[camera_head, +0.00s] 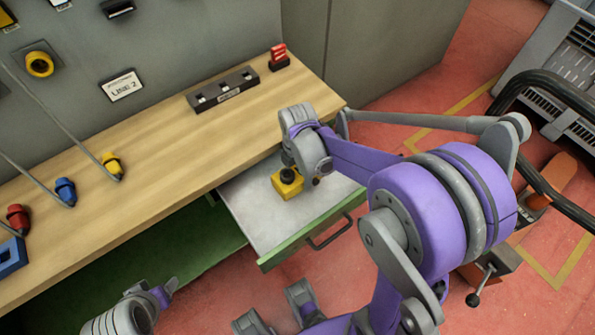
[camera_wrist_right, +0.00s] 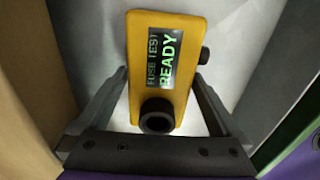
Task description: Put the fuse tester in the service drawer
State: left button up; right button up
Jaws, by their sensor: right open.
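The yellow fuse tester (camera_head: 286,184) lies inside the open service drawer (camera_head: 262,222), on its pale floor. My right gripper (camera_head: 301,166) is right above the tester, with its arm coming from the right. In the right wrist view the tester (camera_wrist_right: 160,62) shows a lit "READY" screen and a black round knob. My right gripper's fingers (camera_wrist_right: 162,85) are open, one on each side of the tester. Whether they touch it is unclear. Part of my left arm's end (camera_head: 135,310) shows at the bottom left; its jaws are not clear.
The wooden bench top (camera_head: 150,185) overhangs the drawer at the left. On it are a grey block with sockets (camera_head: 223,90), a red piece (camera_head: 279,57) and several coloured plugs, such as a yellow one (camera_head: 112,164). The drawer's green front (camera_head: 310,232) has a dark handle.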

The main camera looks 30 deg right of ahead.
aim_at(297, 172)
notch_tip(297, 172, up, 11)
jog(key=p, duration=0.2)
jog(key=s+a+f+m+t, duration=0.1)
jog(key=s+a+m+t, duration=0.4)
jog(key=s+m, duration=0.7)
jog(key=a+m, duration=0.1)
jog(key=m, duration=0.5)
jog(key=shift+s+a+f+m, duration=0.15)
jog(key=shift+s+f+m, duration=0.05)
jog(key=shift+f+m, duration=0.2)
